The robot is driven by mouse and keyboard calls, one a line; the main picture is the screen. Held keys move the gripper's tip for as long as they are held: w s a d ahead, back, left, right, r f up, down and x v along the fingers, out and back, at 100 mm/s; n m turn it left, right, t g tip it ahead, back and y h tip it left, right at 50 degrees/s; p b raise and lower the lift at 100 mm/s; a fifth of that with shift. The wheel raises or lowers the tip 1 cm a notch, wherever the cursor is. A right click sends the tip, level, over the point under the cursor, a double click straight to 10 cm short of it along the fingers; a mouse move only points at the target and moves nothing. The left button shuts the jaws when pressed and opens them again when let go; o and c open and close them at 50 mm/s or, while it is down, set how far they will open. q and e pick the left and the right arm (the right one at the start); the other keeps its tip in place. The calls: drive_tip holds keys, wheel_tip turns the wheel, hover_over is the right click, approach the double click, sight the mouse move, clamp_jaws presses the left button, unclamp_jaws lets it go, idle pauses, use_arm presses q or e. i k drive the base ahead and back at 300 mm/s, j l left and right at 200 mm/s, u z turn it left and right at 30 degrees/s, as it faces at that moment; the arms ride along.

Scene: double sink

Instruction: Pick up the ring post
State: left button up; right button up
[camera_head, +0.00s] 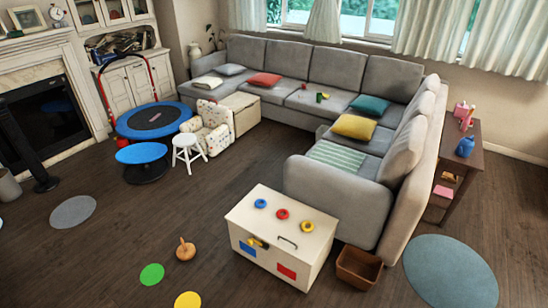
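What looks like the ring post (185,249) is a small wooden piece with a round base and a short upright peg. It stands on the dark wood floor, left of the white toy chest (262,232), with no ring on it. A blue ring (260,203), a red ring (283,214) and a yellow ring (307,226) lie in a row on the chest lid. Neither of my grippers is in view.
A green disc (152,274) and a yellow disc (187,300) lie flat near the post. A brown bin (358,267) stands right of the chest, by the grey sofa (338,200). A grey round mat (72,212) lies left. Floor around the post is mostly clear.

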sight(186, 252)
drive_tip(key=u, duration=1)
drive_tip(key=i+j+u, duration=0.15)
drive_tip(key=i, duration=1.15)
drive_tip(key=i+j+u, duration=0.15)
drive_tip(key=i, duration=1.15)
drive_tip(key=i+j+z, duration=0.15)
drive_tip(key=i+z, duration=0.25)
drive_tip(key=i, duration=0.15)
drive_tip(key=i+j+z, duration=0.3)
drive_tip(key=i+z, duration=0.15)
drive_tip(key=i, duration=0.15)
drive_tip(key=i+j+z, duration=0.4)
drive_tip(key=i+j, duration=0.05)
drive_tip(key=j, duration=0.05)
